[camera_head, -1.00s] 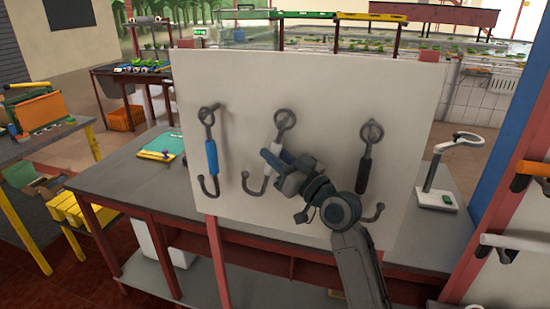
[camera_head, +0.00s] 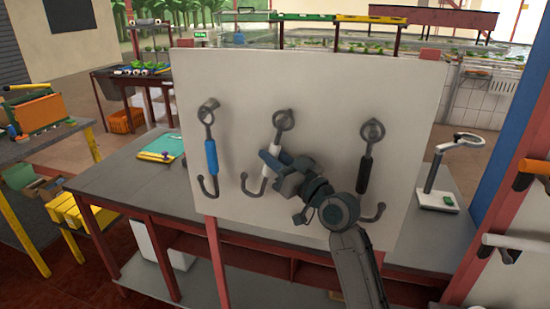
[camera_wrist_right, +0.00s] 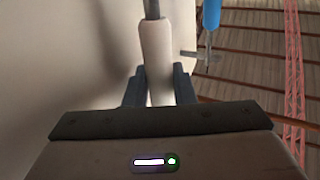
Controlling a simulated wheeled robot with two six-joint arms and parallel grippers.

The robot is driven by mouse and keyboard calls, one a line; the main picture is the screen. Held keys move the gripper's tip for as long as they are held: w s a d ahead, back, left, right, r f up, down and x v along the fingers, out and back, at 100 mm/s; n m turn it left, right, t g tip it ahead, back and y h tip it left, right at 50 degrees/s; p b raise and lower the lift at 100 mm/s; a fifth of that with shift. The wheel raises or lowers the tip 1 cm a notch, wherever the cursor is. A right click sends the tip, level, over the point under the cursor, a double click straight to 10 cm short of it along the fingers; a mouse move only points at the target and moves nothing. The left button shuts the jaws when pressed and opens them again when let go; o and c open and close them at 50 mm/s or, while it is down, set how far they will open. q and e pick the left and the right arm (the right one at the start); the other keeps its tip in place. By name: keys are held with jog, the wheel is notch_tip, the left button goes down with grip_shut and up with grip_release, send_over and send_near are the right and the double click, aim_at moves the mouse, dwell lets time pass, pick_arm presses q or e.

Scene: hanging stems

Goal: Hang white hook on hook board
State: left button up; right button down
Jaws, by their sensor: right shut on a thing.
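The white hook (camera_head: 291,149) has a dark ring at its top, a white sleeve and a curved lower end. It is upright at the middle of the white hook board (camera_head: 320,75). Its ring overlaps the middle peg, but I cannot tell whether it is around the peg. My right gripper (camera_head: 272,160) is shut on the white sleeve, which partly hides it. The right wrist view shows the white sleeve (camera_wrist_right: 156,55) upright between the two fingers (camera_wrist_right: 158,88). My left gripper is not in view.
A blue hook (camera_head: 211,158) hangs on the board at left and a black hook (camera_head: 365,172) at right, partly behind my arm. A grey table (camera_head: 120,180) stands behind the board. A white stand (camera_head: 440,185) is at right.

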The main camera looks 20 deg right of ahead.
dwell(0.3)
jog(key=c, duration=1.1)
grip_release()
jog(key=shift+s+f, duration=0.1)
jog(key=shift+s, duration=0.1)
jog(key=shift+b+v, duration=1.65)
jog(key=shift+v, duration=3.6)
